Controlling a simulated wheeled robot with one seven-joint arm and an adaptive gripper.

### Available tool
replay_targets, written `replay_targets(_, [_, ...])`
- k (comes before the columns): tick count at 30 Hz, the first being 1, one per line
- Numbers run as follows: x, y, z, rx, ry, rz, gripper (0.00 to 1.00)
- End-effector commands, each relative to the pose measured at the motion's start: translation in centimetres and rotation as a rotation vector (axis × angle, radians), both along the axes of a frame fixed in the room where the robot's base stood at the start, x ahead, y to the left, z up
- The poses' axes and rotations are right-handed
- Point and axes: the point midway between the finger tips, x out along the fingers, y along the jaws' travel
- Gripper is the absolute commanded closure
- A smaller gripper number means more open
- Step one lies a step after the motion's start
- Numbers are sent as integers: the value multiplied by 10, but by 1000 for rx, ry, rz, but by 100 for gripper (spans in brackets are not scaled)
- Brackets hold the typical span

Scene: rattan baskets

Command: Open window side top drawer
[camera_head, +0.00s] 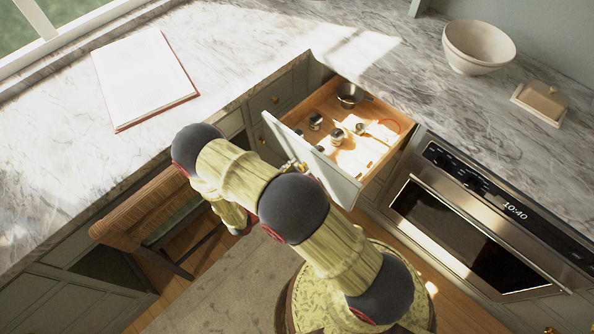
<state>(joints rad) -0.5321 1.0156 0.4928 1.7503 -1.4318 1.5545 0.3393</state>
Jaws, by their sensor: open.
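A top drawer (374,182) in the counter beside the oven is pulled out, showing its wooden inside. It holds a small metal pot (349,95) and several small metal-topped items. A brass handle shows in front of it, partly behind my arm. On the window-side run, a green-grey drawer front (268,101) near the inner corner looks shut, with a brass knob. I cannot tell for certain which drawer is the window-side one. My arm crosses the middle and its wrist bends down left of the open drawer. My gripper is hidden behind my arm.
The open drawer juts into the corner space. A wooden chair (150,208) stands against the window-side counter, left of my arm. The oven (470,225) is at the right. On the marble counter are a book (145,78), a bowl (478,46) and a butter dish (541,102).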

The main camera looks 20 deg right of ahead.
Motion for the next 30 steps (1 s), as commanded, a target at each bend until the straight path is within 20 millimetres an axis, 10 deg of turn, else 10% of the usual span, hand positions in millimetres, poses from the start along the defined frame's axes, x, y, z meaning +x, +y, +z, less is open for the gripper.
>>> replay_targets(11, [-3,12,0,0,-1,4,58])
replay_targets(30, [-44,108,-1,0,0,2,58])
